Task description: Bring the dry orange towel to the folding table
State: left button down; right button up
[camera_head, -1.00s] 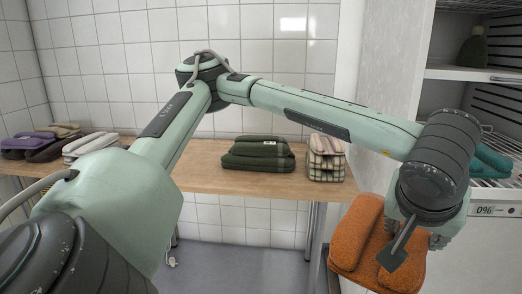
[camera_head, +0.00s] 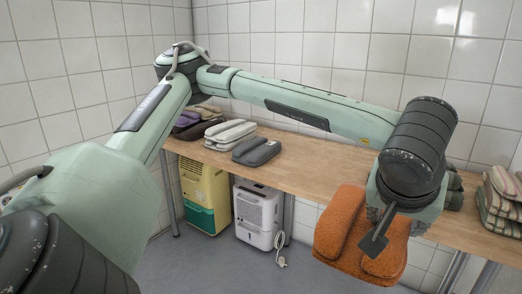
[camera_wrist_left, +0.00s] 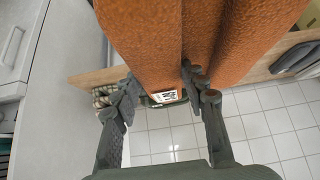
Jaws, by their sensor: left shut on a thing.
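The orange towel (camera_head: 352,232) is folded and hangs in my left gripper (camera_head: 385,222), in front of the table's front edge in the head view. In the left wrist view the towel (camera_wrist_left: 150,40) fills the top middle, between the two dark fingers (camera_wrist_left: 160,85), with a small white label at its end. My left gripper is shut on it. The wooden folding table (camera_head: 320,165) runs along the tiled wall behind the towel. My right gripper is not in view.
On the table lie a grey towel (camera_head: 256,151), white towels (camera_head: 230,134), purple towels at the far left, dark green towels (camera_head: 455,190) and checked towels (camera_head: 500,205). Bare tabletop shows between the grey and green towels. A yellow-green unit (camera_head: 204,190) and a white dehumidifier (camera_head: 258,213) stand underneath.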

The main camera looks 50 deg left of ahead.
aim_at(295, 165)
jog(key=i+j+u, duration=0.15)
jog(key=j, duration=0.15)
jog(key=i+j+u, duration=0.15)
jog(key=j, duration=0.15)
jog(key=i+j+u, duration=0.15)
jog(key=j, duration=0.15)
jog(key=i+j, duration=0.2)
jog(key=j, duration=0.2)
jog(key=i+j, duration=0.2)
jog(key=j, duration=0.2)
jog(key=i+j+u, duration=0.1)
jog(key=j, duration=0.3)
jog(key=i, duration=0.1)
